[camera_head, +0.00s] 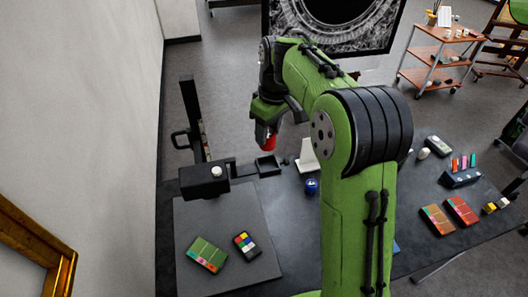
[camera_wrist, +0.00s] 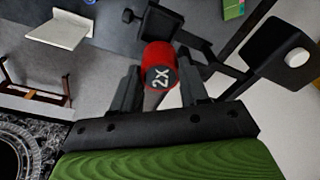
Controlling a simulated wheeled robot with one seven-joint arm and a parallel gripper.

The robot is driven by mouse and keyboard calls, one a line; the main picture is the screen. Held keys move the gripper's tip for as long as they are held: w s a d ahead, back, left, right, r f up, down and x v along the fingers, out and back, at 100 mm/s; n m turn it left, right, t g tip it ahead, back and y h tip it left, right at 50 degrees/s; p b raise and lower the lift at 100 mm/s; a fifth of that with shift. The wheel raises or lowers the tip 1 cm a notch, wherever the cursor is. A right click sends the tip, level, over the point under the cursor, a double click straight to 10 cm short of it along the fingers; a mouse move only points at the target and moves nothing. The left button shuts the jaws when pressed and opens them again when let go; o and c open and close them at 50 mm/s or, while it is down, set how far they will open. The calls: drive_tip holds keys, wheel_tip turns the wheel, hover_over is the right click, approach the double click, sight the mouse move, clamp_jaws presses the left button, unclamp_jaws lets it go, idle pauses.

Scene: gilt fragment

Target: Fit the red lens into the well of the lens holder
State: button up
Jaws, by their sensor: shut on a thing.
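The red lens (camera_wrist: 160,57) is a short red cylinder with a dark end face marked "2X". My gripper (camera_wrist: 160,75) is shut on it, one dark finger on each side. In the head view the red lens (camera_head: 267,142) hangs below my gripper (camera_head: 266,122), above the table's far edge. The lens holder (camera_head: 268,166) looks like a small black square frame on the bar of a black stand, lower in the picture than the lens. In the wrist view the lens holder (camera_wrist: 176,20) shows beyond the lens and apart from it. The inside of its well is not clear.
The black stand (camera_head: 192,115) rises at the left, with a boxy head (camera_head: 205,180) over a grey board (camera_head: 190,270). A white angled piece (camera_head: 307,157) and a blue jar (camera_head: 311,186) stand right of the holder. My arm hides the middle of the table.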

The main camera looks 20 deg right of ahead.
sight(270, 148)
drive_tip(key=f, duration=0.7)
drive_tip(key=shift+s+f, duration=0.2)
drive_tip(key=shift+f, duration=0.2)
drive_tip(key=shift+s, duration=0.1)
drive_tip(key=shift+s, duration=0.1)
drive_tip(key=shift+f+b, duration=0.2)
drive_tip(key=shift+b, duration=0.15)
drive_tip(key=o, duration=1.1)
drive_tip(key=shift+r, duration=0.1)
